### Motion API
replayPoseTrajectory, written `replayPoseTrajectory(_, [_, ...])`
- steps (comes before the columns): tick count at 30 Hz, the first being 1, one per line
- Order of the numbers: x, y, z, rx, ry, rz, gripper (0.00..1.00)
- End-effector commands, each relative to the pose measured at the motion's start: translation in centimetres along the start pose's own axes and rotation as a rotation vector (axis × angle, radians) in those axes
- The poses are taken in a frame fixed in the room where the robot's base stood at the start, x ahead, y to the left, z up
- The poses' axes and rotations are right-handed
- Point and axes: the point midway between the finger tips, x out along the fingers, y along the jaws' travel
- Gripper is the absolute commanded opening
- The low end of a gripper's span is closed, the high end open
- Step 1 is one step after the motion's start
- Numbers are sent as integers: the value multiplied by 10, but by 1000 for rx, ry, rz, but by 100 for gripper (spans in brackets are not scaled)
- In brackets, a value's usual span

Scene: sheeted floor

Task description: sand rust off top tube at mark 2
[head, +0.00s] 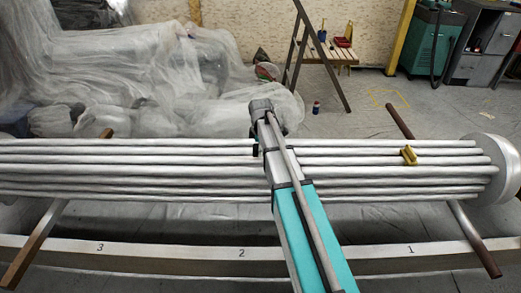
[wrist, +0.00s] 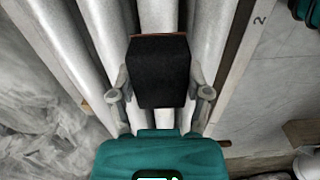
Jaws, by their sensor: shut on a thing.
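The bundle of grey metal tubes (head: 370,160) runs across the head view, and part of it shows in the wrist view (wrist: 85,45). My gripper (wrist: 159,82) is shut on a black block with a thin reddish-brown edge, the sanding block (wrist: 160,72), over the tubes. In the head view my arm hides most of the gripper; a small dark piece (head: 256,151) shows beside it at the tubes. Mark 2 (head: 241,253) is on the front beam and also shows in the wrist view (wrist: 260,21). I see no rust patch; whether the block touches a tube is unclear.
A yellow-brown block (head: 409,155) sits on the tubes at right. The front beam (head: 170,252) also bears marks 3 (head: 100,247) and 1 (head: 411,250). Brown bars (head: 470,237) cross under the bundle. Plastic-sheeted items (head: 120,70) lie behind; a stepladder (head: 325,50) stands further back.

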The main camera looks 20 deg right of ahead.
Motion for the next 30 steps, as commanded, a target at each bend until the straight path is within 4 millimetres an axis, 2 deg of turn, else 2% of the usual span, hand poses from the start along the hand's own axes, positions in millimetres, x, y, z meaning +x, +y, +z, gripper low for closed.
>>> replayPoseTrajectory(1, [-8,0,0,0,0,0,25])
replayPoseTrajectory(13, [-34,0,0,0,0,0,25])
replayPoseTrajectory(30, [-39,0,0,0,0,0,25])
